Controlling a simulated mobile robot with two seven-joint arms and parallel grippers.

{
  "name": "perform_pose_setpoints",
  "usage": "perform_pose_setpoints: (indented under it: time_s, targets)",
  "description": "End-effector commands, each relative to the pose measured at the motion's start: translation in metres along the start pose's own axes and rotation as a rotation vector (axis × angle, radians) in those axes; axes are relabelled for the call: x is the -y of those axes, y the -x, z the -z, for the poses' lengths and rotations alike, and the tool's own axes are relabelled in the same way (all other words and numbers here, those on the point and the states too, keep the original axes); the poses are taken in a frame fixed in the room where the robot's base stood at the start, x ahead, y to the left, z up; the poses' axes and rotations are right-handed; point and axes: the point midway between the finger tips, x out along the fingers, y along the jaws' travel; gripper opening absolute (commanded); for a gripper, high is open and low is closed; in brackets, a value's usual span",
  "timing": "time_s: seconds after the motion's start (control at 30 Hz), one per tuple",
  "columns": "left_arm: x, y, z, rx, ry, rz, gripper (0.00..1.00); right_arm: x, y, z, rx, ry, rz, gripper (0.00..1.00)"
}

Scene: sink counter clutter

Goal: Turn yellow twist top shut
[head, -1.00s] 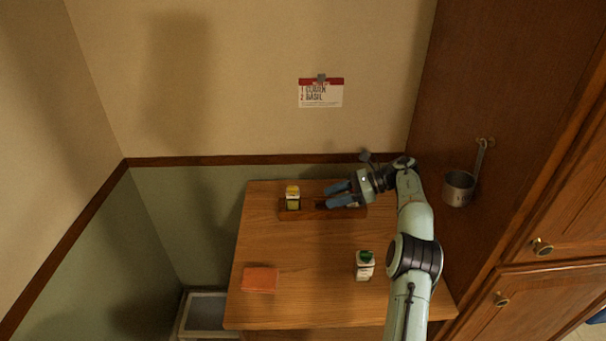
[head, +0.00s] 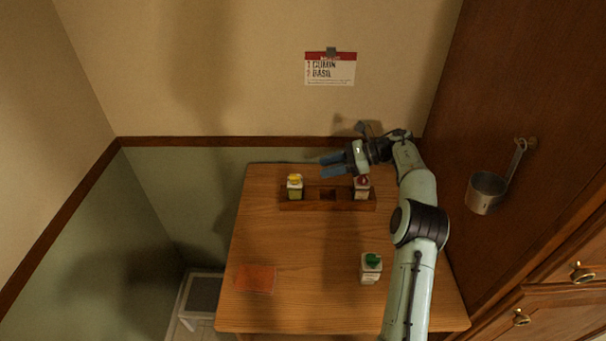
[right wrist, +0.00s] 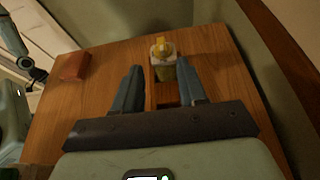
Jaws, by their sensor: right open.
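The yellow twist top (head: 295,179) sits on a small jar (head: 295,192) standing upright in the left end of a wooden rack (head: 328,206). In the right wrist view the yellow top (right wrist: 161,43) and its jar (right wrist: 163,68) show just beyond the fingertips, between them. I cannot tell whether the top is fully closed. My right gripper (head: 322,166) is open and empty, to the right of the yellow top and apart from it; its blue fingers also show in the wrist view (right wrist: 164,80). My left gripper is not in view.
A red-topped jar (head: 361,188) stands in the rack's right end, close under my right gripper; the middle slot looks empty. A green-topped jar (head: 371,268) and an orange block (head: 256,279) are on the table (head: 310,245). A card (head: 330,70) hangs on the wall.

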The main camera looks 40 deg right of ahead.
Motion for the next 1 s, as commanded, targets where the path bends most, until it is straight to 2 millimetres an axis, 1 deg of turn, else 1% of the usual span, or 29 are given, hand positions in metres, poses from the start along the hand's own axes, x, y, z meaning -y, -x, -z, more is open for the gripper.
perform_pose_setpoints:
  time_s: [0.03, 0.2, 0.4, 0.57, 0.83, 0.87, 0.9, 0.93, 0.97, 1.0]
  targets:
    - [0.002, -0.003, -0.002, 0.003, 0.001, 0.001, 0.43, -0.001, -0.013, 0.001, 0.001, -0.001, -0.004, 0.41]
    - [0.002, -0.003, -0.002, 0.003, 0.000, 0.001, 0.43, -0.001, -0.048, -0.001, 0.002, 0.000, -0.003, 0.41]
    - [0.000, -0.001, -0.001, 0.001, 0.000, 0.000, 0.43, 0.000, -0.074, -0.002, 0.002, 0.001, -0.001, 0.41]
    - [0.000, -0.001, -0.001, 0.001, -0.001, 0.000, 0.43, 0.000, -0.083, -0.001, 0.001, 0.001, 0.000, 0.41]
    - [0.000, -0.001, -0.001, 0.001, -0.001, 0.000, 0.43, 0.000, -0.083, -0.001, 0.000, 0.000, 0.000, 0.41]
    - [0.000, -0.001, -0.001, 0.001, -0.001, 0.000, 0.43, 0.000, -0.083, -0.001, 0.000, 0.000, 0.000, 0.32]
    - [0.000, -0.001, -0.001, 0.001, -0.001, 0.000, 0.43, 0.000, -0.083, -0.001, 0.000, 0.000, 0.000, 0.19]
    - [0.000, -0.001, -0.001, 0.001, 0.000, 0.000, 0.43, 0.000, -0.083, -0.001, 0.000, 0.000, 0.000, 0.09]
    - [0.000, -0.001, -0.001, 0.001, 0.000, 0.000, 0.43, 0.000, -0.083, -0.001, 0.000, 0.000, 0.001, 0.03]
    - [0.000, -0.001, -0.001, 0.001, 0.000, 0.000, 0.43, 0.000, -0.083, -0.001, 0.000, 0.000, 0.001, 0.03]
